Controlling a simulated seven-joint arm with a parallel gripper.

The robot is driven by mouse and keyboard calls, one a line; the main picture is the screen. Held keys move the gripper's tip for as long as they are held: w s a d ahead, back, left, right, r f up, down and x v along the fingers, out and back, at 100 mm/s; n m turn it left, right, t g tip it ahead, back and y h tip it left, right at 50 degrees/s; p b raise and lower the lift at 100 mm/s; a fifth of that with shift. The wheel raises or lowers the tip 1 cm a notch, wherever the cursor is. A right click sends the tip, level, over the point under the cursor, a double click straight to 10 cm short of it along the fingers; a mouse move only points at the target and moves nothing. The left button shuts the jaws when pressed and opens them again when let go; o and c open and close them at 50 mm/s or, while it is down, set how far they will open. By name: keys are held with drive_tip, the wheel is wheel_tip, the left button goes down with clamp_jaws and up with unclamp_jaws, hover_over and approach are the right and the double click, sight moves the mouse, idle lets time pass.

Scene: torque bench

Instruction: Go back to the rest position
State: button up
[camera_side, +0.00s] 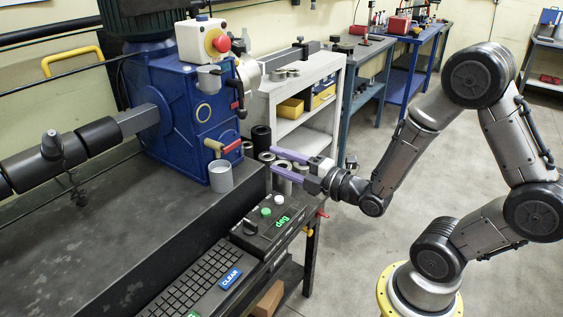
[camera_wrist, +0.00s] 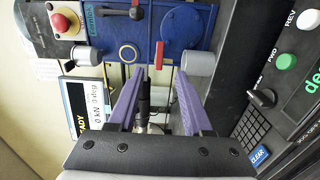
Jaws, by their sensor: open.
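My gripper (camera_side: 277,161) has two purple fingers, spread apart with nothing between them. In the side view it points left toward the blue machine (camera_side: 185,110), above the right end of the dark bench. In the wrist view my gripper (camera_wrist: 160,75) also shows open, and the blue machine's face (camera_wrist: 140,25) lies beyond the fingertips, apart from them. My arm stretches in from the right and bends high at its elbow. Metal cylinders stand behind the fingers, partly hidden by them.
A control box (camera_side: 268,222) and keyboard (camera_side: 195,280) lie at the bench's front. A white shelf (camera_side: 300,105) stands behind. The floor (camera_side: 390,160) around my arm looks clear.

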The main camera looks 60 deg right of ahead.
wheel_tip(320, 180, up, 15)
drive_tip(key=a+m, duration=0.3)
drive_tip(key=s+f+m+g, duration=0.5)
drive_tip(key=s+m+g, duration=0.1)
drive_tip(key=s, duration=0.4)
drive_tip(key=s+f+m+g, duration=0.5)
drive_tip(key=s+m, duration=0.3)
drive_tip(key=s, duration=0.2)
drive_tip(key=shift+a+f+m+g, duration=0.2)
drive_tip(key=shift+m+g, duration=0.2)
drive_tip(key=shift+g, duration=0.3)
